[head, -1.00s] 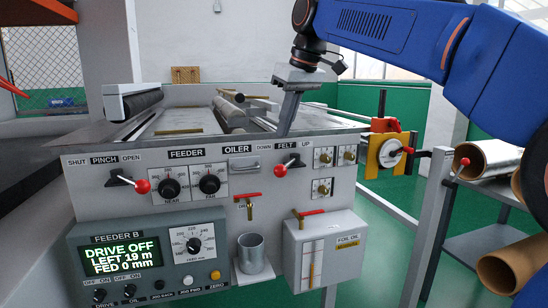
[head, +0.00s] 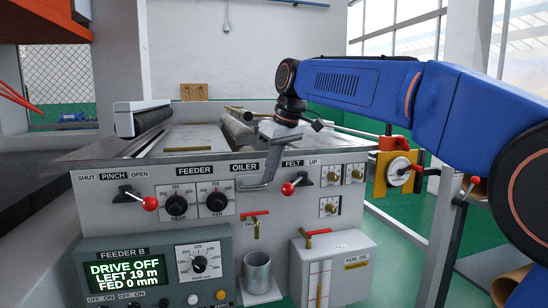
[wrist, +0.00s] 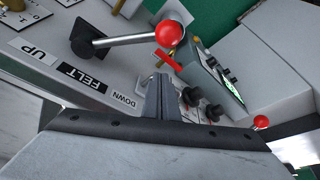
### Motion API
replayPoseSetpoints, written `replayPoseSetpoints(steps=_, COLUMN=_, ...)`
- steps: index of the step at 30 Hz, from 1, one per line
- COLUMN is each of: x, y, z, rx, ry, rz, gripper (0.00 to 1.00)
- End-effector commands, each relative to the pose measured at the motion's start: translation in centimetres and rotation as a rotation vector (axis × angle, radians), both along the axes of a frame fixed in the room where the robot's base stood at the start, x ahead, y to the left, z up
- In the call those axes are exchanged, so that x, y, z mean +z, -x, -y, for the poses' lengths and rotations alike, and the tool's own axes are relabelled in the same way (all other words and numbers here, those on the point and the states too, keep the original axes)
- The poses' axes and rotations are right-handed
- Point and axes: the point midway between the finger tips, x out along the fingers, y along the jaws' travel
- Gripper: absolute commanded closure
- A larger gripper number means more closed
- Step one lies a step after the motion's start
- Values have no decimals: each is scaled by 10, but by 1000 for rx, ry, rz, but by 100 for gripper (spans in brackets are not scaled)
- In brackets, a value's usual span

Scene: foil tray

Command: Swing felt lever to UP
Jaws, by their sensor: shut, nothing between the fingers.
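The felt lever has a red ball knob (head: 288,188) on a short arm from a black pivot (head: 304,179), under the FELT label (head: 292,163). The knob lies left of the pivot, toward the DOWN side; the UP label (head: 312,162) is at the right. My gripper (head: 254,187) is shut and empty, low in front of the panel just left of the knob, apart from it. It hides the DOWN label in the head view. In the wrist view the shut fingers (wrist: 160,82) point toward the panel below the red knob (wrist: 170,33), beside the DOWN label (wrist: 123,100).
The pinch lever (head: 150,203) and two feeder dials (head: 196,203) are to the left. A small red-handled tap (head: 255,216) sits below my fingers, above a metal cup (head: 257,272). The foil oil box (head: 335,265) juts out at lower right.

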Motion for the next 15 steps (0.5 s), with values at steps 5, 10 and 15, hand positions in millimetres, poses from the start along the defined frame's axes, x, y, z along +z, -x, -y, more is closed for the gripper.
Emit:
replayPoseSetpoints(steps=5, x=-1, y=16, z=20, rx=-3, ry=-1, rz=4, gripper=100)
replayPoseSetpoints(steps=10, x=-3, y=22, z=27, rx=-2, ry=-1, rz=2, gripper=100)
replayPoseSetpoints(steps=15, x=-3, y=24, z=29, rx=-2, ry=-1, rz=2, gripper=100)
